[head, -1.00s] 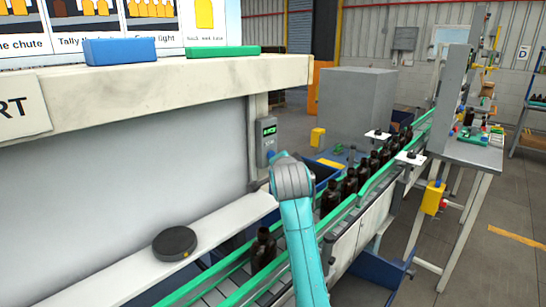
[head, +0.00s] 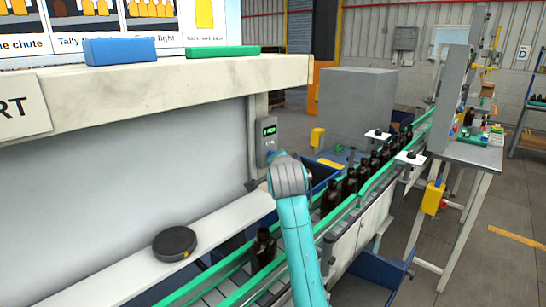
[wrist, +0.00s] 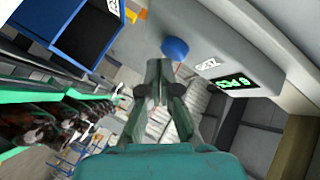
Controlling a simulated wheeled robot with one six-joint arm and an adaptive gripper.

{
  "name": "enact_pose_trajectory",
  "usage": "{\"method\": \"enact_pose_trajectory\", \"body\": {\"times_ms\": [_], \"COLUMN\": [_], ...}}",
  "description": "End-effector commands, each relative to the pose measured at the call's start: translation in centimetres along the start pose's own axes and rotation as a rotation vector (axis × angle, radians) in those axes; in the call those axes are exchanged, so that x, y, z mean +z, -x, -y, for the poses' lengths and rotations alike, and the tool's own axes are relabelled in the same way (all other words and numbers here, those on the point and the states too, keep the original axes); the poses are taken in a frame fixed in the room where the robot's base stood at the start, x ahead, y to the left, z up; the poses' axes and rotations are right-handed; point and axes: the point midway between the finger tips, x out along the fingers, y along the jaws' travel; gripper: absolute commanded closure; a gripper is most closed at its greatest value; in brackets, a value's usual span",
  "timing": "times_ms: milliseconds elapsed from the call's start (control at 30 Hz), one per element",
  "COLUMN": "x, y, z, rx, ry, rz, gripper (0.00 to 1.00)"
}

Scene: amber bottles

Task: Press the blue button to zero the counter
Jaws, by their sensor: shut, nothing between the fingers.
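The counter is a grey box (head: 264,143) with a lit green display (head: 269,131), mounted on a post beside the conveyor. In the wrist view its display (wrist: 232,83) and a white label (wrist: 207,64) show upside down. The round blue button (wrist: 175,48) stands out from the box near that label. My gripper (wrist: 157,66) is shut and empty, its fingertips close to the button and slightly left of it in the wrist view. I cannot tell whether they touch. In the head view my arm's grey joint hides the fingers.
Dark bottles (head: 349,185) stand on the green-railed conveyor (head: 345,215) below. A round dark puck (head: 174,243) lies on the white ledge (head: 110,268) at left. A blue bin (wrist: 88,35) shows at upper left in the wrist view.

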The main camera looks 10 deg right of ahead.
Motion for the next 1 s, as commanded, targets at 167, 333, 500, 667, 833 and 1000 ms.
{"method": "enact_pose_trajectory", "body": {"times_ms": [167, 333, 500, 667, 833, 1000], "x": [0.04, 0.12, 0.22, 0.32, 0.42, 0.49], "y": [-0.05, -0.16, -0.29, -0.41, -0.55, -0.64], "z": [0.04, 0.14, 0.23, 0.31, 0.38, 0.44], "rx": [0.000, 0.000, 0.000, 0.000, 0.000, 0.000], "ry": [0.000, 0.000, 0.000, 0.000, 0.000, 0.000], "rz": [0.000, 0.000, 0.000, 0.001, 0.001, 0.001], "gripper": [1.00, 1.00, 1.00, 1.00, 1.00, 1.00]}}
